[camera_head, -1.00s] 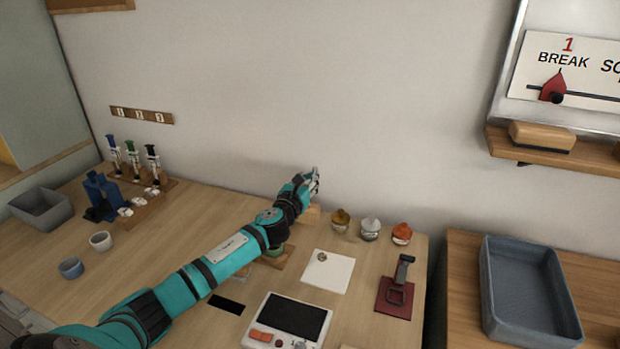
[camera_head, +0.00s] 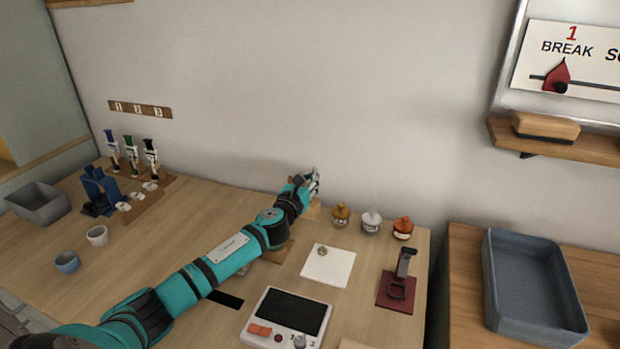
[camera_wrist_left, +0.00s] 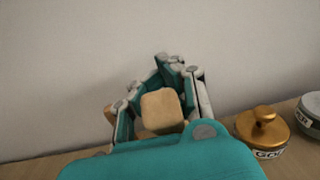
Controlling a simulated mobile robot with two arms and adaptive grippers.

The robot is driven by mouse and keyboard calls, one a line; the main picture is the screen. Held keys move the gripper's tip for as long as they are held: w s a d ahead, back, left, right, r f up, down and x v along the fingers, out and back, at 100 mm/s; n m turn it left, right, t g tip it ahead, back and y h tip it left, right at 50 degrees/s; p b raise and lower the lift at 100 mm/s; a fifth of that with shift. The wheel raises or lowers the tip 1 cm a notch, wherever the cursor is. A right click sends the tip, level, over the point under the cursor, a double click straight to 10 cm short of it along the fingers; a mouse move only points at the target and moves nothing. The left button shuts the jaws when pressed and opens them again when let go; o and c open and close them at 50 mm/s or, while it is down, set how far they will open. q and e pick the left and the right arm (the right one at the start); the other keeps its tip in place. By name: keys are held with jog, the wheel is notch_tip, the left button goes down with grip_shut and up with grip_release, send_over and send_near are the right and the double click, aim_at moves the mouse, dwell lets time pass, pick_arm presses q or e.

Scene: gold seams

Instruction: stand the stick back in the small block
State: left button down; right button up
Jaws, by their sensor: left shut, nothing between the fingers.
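My left gripper (camera_head: 313,181) is near the wall at the back edge of the table and is shut with nothing held. In the left wrist view its fingers frame a pale tan wooden block (camera_wrist_left: 161,109), which lies beyond them. In the head view a tan wooden block (camera_head: 313,211) shows just below and right of the gripper, partly hidden by it; it may be the same block. I cannot make out the stick in either view. My right gripper is not in view.
A white square (camera_head: 328,267), a dark red stand (camera_head: 397,290) and a screen device (camera_head: 288,317) lie nearer. A blue-grey tray (camera_head: 497,290) is on the right table.

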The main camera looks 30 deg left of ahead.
pick_arm(q)
jog(key=shift+f+b, duration=1.25)
jog(key=shift+f, duration=0.4)
jog(key=shift+f, duration=0.1)
jog(key=shift+a+f+b, duration=0.1)
jog(key=shift+f+b, duration=0.25)
jog(key=shift+f, duration=0.1)
jog(key=shift+s+f+b, duration=0.1)
jog(key=shift+f+b, duration=0.2)
jog(key=shift+b, duration=0.05)
dwell(0.4)
jog(key=c, duration=1.4)
grip_release()
jog(key=shift+f, duration=0.1)
jog(key=shift+s, duration=0.1)
